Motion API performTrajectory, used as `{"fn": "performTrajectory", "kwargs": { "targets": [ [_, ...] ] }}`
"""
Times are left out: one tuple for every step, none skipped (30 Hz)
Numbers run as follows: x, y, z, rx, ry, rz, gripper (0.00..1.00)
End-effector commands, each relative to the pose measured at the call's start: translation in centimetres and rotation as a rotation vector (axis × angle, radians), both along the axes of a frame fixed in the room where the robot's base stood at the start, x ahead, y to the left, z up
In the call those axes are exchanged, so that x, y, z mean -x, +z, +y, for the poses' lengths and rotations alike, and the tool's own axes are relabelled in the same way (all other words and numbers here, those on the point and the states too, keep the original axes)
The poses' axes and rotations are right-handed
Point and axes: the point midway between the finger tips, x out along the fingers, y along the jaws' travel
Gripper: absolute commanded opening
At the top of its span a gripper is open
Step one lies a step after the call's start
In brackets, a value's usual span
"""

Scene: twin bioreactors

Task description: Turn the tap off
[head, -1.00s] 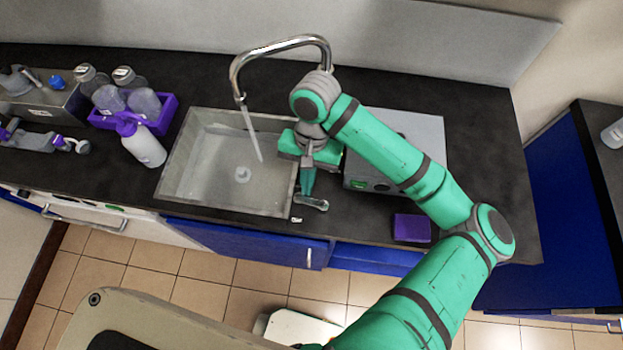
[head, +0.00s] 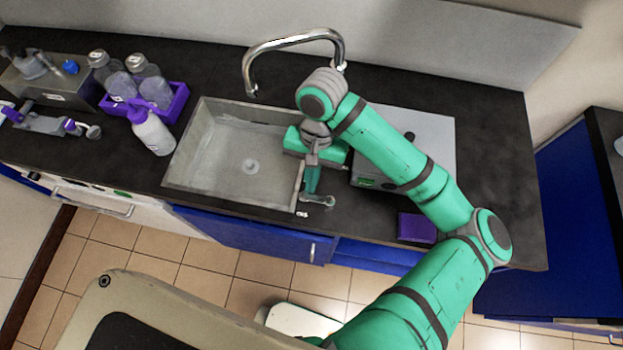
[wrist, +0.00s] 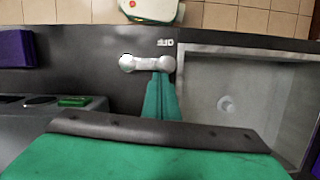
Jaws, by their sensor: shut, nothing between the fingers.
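The chrome tap spout (head: 290,40) arches over the sink (head: 185,165), and no water stream shows from it. The tap lever (head: 318,200) lies at the front right corner of the sink. In the wrist view the lever (wrist: 135,63) is a small pale handle with rounded ends, beside an "OFF" label (wrist: 165,43). My gripper (head: 311,190) is shut and empty, pointing down at the lever. In the wrist view the fingertips (wrist: 160,77) are against or very close to the lever's right part; exact contact cannot be told.
A grey box device (head: 420,150) stands right of the sink, close to my wrist. A purple block (head: 416,228) lies near the counter's front edge. A purple rack (head: 178,105) with bottles and a white bottle (head: 153,135) stand left of the sink.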

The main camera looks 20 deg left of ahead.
Motion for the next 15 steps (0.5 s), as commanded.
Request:
{"fn": "performTrajectory", "kwargs": {
  "targets": [
    [-0.1, 0.2, 0.0, 0.001, 0.000, -0.001, 0.00],
    [-0.1, 0.4, 0.0, 0.001, 0.000, -0.002, 0.00],
    [-0.2, 0.8, 0.0, 0.002, 0.000, -0.003, 0.00],
    [-0.3, 1.1, 0.0, 0.002, 0.000, -0.003, 0.00],
    [-0.4, 1.6, 0.0, 0.001, 0.000, -0.003, 0.00],
    [-0.5, 2.2, 0.1, 0.002, 0.000, -0.005, 0.00],
    [-0.5, 2.7, 0.1, 0.002, 0.003, -0.004, 0.00],
    [-0.7, 3.2, 0.1, 0.001, 0.002, -0.005, 0.00],
    [-0.8, 4.0, 0.1, 0.001, 0.001, -0.005, 0.00],
    [-0.9, 4.5, 0.2, 0.002, 0.002, -0.005, 0.00],
    [-1.0, 5.1, 0.2, 0.001, 0.002, -0.004, 0.00],
    [-1.1, 5.8, 0.2, 0.002, 0.002, -0.005, 0.00],
    [-1.2, 6.3, 0.3, 0.002, 0.003, -0.004, 0.00],
    [-1.2, 6.7, 0.3, 0.001, 0.002, -0.004, 0.00],
    [-1.3, 7.4, 0.3, 0.002, 0.001, -0.004, 0.00]
  ]
}}
